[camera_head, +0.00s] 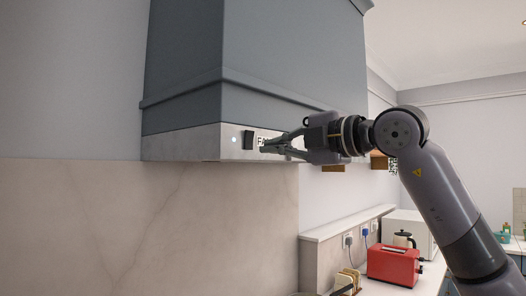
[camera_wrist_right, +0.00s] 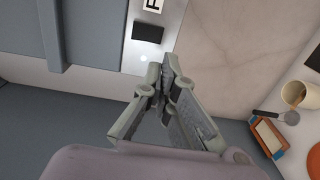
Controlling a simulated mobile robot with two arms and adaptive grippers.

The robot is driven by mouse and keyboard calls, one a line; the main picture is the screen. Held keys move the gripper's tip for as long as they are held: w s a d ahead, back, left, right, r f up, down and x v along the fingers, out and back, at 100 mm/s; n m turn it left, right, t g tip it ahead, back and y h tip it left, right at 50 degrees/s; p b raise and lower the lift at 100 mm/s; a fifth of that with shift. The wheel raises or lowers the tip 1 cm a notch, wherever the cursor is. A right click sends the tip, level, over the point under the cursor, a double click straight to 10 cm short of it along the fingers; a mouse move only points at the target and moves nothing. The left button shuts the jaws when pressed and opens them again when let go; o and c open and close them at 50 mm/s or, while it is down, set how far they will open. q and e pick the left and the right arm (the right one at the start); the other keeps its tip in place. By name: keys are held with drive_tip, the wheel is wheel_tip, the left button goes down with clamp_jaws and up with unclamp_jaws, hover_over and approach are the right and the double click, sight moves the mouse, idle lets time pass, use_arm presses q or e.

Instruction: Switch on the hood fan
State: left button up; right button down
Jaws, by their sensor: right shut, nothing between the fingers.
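The grey-blue hood (camera_head: 290,60) has a pale strip along its lower edge. On the strip sit a small dark switch (camera_head: 249,139), a small white round spot (camera_head: 234,140) to its left and a label, partly hidden by my gripper, to its right. My right gripper (camera_head: 264,147) is shut and empty, its tips in front of the label just right of the switch. In the right wrist view, the shut fingertips (camera_wrist_right: 168,60) are near the dark switch (camera_wrist_right: 148,32) and white spot (camera_wrist_right: 143,58). I cannot tell whether they touch the strip. My left gripper is not in view.
Below the hood is a pale marble-like wall panel (camera_head: 150,220). At the lower right, a red toaster (camera_head: 392,265) stands on a counter near wall sockets. The right wrist view shows a beige cup (camera_wrist_right: 296,94) and a brush on a counter. The space left of the gripper is clear.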

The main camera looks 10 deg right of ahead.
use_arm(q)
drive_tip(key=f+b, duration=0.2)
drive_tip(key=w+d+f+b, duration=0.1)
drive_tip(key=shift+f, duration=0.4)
use_arm(e)
drive_tip(key=s+d+f, duration=0.2)
drive_tip(key=s+d, duration=0.3)
drive_tip(key=shift+d, duration=0.35)
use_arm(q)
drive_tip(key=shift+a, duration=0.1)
use_arm(e)
drive_tip(key=shift+s+a, duration=0.1)
drive_tip(key=shift+s, duration=0.05)
